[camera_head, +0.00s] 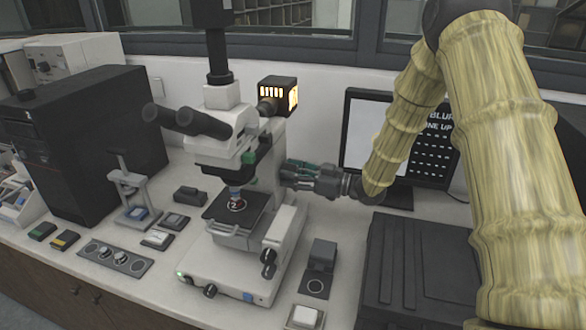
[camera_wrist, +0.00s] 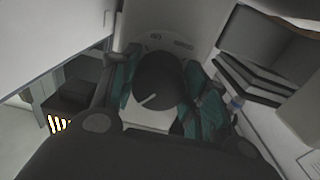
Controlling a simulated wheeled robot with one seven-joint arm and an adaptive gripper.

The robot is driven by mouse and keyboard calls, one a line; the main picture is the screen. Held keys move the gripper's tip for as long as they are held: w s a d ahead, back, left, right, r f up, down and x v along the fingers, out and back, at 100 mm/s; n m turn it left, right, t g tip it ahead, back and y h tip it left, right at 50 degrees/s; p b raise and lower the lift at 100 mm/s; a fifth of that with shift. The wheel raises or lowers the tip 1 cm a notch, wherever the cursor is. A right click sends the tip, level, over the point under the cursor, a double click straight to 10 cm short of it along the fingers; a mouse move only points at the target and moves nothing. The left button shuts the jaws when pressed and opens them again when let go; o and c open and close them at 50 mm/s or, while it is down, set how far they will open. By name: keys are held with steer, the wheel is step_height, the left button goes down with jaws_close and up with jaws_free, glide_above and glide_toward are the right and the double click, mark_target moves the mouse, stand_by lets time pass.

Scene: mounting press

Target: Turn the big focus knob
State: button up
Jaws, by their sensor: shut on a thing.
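The microscope (camera_head: 232,140) stands in the middle of the bench. My gripper (camera_head: 290,174) reaches it from the right, with its fingers at the side of the stand. In the wrist view, a big round black knob (camera_wrist: 158,78) with a short white mark sits on the pale microscope body between the fingers. My gripper (camera_wrist: 160,88), with green pads on either side of the knob, is shut on it. The white mark points to the lower left there. In the head view the knob is hidden by the fingers.
Smaller black knobs (camera_head: 268,263) sit low on the microscope's right side. A lit lamp box (camera_head: 279,96) is behind it. A monitor (camera_head: 385,140) stands behind my arm, and a black case (camera_head: 415,265) lies to the right. A black computer box (camera_head: 80,140) is at the left.

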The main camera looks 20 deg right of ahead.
steer(key=m+p, duration=0.1)
steer(key=m, duration=0.2)
steer(key=m+p, duration=0.1)
steer(key=shift+r+m+p, duration=0.25)
steer(key=shift+m+p, duration=0.85)
steer(key=shift+m, duration=0.7)
steer(key=shift+f, duration=0.1)
steer(key=o, duration=1)
steer(key=shift+f, duration=0.1)
steer(key=shift+v, duration=3.75)
